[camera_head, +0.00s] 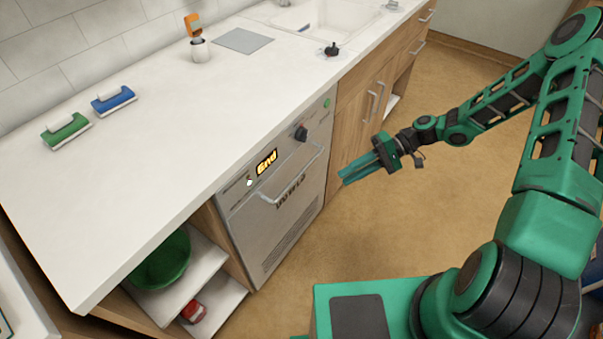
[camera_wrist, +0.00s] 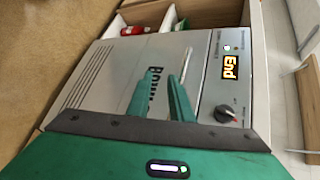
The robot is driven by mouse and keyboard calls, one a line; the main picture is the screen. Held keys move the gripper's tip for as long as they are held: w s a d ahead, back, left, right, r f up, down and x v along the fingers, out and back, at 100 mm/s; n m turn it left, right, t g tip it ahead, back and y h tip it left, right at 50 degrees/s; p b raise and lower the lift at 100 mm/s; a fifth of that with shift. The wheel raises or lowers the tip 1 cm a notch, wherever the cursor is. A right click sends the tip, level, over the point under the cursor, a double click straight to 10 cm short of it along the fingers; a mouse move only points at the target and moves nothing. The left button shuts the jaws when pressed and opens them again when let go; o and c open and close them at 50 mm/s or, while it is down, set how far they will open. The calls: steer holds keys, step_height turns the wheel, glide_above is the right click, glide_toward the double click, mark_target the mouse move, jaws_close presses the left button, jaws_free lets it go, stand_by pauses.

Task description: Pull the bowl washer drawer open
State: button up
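The bowl washer (camera_head: 272,225) is a grey steel front under the counter, with a lit "End" display, a dark knob and a bar handle (camera_head: 294,178) across its upper part. Its drawer looks closed, the front flush with the cabinet. My gripper (camera_head: 343,179) is to the right of the handle, apart from it in the head view, in front of the wooden cabinet. In the wrist view, the two green fingers (camera_wrist: 158,82) are apart with nothing seen between them, over the washer front (camera_wrist: 118,70). Part of the handle is hidden behind a finger there.
An open shelf left of the washer holds a green bowl (camera_head: 163,262) and a red item (camera_head: 193,312). The floor (camera_head: 400,225) before the washer is clear.

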mark_target(300, 172)
steer(key=a+y, duration=0.1)
steer(key=a, duration=0.4)
steer(key=w+a+f+t+y, duration=0.1)
steer(key=a, duration=0.4)
steer(key=w+a+y, duration=0.1)
steer(key=a, duration=0.3)
steer(key=shift+a+f+t+y, duration=0.3)
steer(key=shift+a+f+y, duration=0.05)
steer(key=shift+a+y, duration=0.05)
